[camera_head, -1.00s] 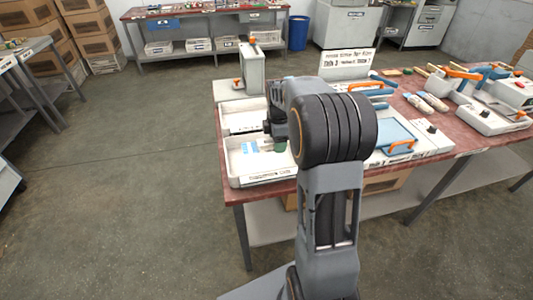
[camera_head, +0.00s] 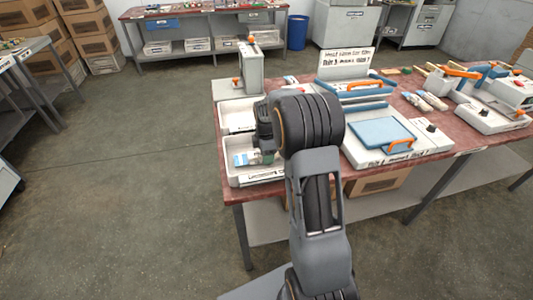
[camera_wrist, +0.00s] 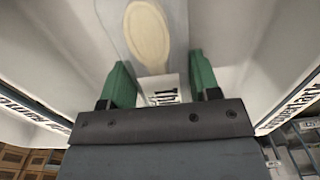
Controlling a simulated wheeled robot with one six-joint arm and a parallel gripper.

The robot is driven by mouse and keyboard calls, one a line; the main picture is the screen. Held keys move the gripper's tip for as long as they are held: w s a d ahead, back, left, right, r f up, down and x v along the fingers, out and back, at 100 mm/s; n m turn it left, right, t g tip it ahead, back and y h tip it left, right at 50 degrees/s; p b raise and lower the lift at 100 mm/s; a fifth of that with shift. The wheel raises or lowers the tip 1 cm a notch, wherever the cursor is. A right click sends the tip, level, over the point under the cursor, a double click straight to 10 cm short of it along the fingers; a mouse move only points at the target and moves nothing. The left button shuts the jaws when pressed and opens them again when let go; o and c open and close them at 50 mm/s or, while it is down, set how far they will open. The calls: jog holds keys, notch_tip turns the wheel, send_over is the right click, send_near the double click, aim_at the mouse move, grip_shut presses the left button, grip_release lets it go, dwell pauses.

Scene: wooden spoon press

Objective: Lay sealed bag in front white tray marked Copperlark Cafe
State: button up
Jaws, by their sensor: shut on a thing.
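The sealed bag is clear with a pale wooden spoon (camera_wrist: 148,35) inside and a printed label. In the wrist view it runs up between the green fingers of my gripper (camera_wrist: 160,85), which is shut on it. In the head view the bag (camera_head: 244,159) shows blue and white over the floor of the front white tray (camera_head: 232,180). My gripper (camera_head: 266,153) is low at that tray's right side. I cannot tell whether the bag touches the tray floor. The tray's front label is too small to read surely.
A second white tray (camera_head: 236,103) sits directly behind. A grey-white upright device (camera_head: 250,68) stands behind it. A press with a blue plate (camera_head: 381,132) and orange handle is to the right. The table's front edge is close below the front tray.

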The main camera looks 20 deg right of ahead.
jog(key=shift+f, duration=0.2)
jog(key=o, duration=1)
jog(key=shift+r, duration=0.1)
notch_tip(320, 180, up, 12)
jog(key=s+a+m+t, duration=0.1)
jog(key=s+a+m, duration=0.2)
jog(key=s+m, duration=0.2)
jog(key=s+a+m+t, duration=0.1)
jog(key=s+a+m, duration=0.3)
jog(key=s, duration=0.5)
jog(key=s+a+m+t+p, duration=0.1)
jog(key=s+a+m, duration=0.2)
jog(key=s+m, duration=0.3)
jog(key=shift+s+a+m, duration=0.2)
jog(key=shift+s, duration=0.3)
jog(key=shift+s+a+m, duration=0.15)
jog(key=shift+s+m, duration=0.05)
jog(key=shift+s, duration=0.3)
